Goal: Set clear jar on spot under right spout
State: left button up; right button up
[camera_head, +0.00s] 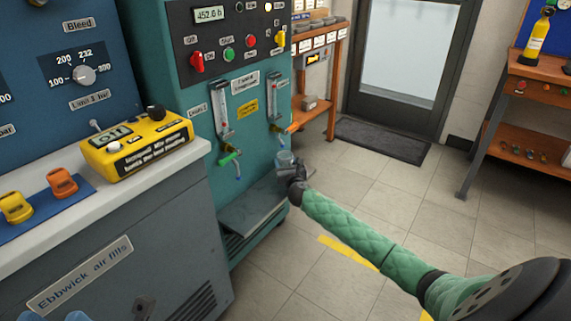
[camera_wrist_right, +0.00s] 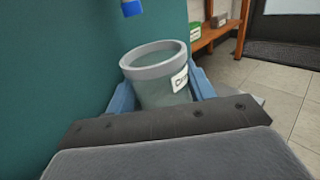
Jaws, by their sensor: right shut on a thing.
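The clear jar (camera_wrist_right: 150,90) has a grey rim and a white label, partly cut off by a finger. It is upright between the blue fingers of my right gripper (camera_wrist_right: 162,98), which is shut on it. In the head view the jar (camera_head: 285,158) is small, just below the right spout (camera_head: 281,139) with the orange lever, and the right gripper (camera_head: 291,168) reaches it from the right. Pale blue parts, possibly my left gripper (camera_head: 77,315), show at the bottom left edge.
The left spout (camera_head: 238,172) has a green lever. A grey ledge (camera_head: 240,209) juts from the teal bench front (camera_head: 185,95) below the spouts. A white-topped counter (camera_head: 150,172) stands at left with a yellow meter (camera_head: 135,148). The tiled floor at right is clear.

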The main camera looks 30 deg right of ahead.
jog(key=shift+f, duration=0.15)
jog(key=shift+f, duration=0.2)
dwell(0.3)
jog(key=o, duration=1.1)
jog(key=p+v, duration=0.1)
jog(key=v, duration=0.6)
jog(key=shift+s+p, duration=0.2)
jog(key=shift+p, duration=0.2)
jog(key=shift+s+a, duration=0.1)
jog(key=shift+s, duration=0.05)
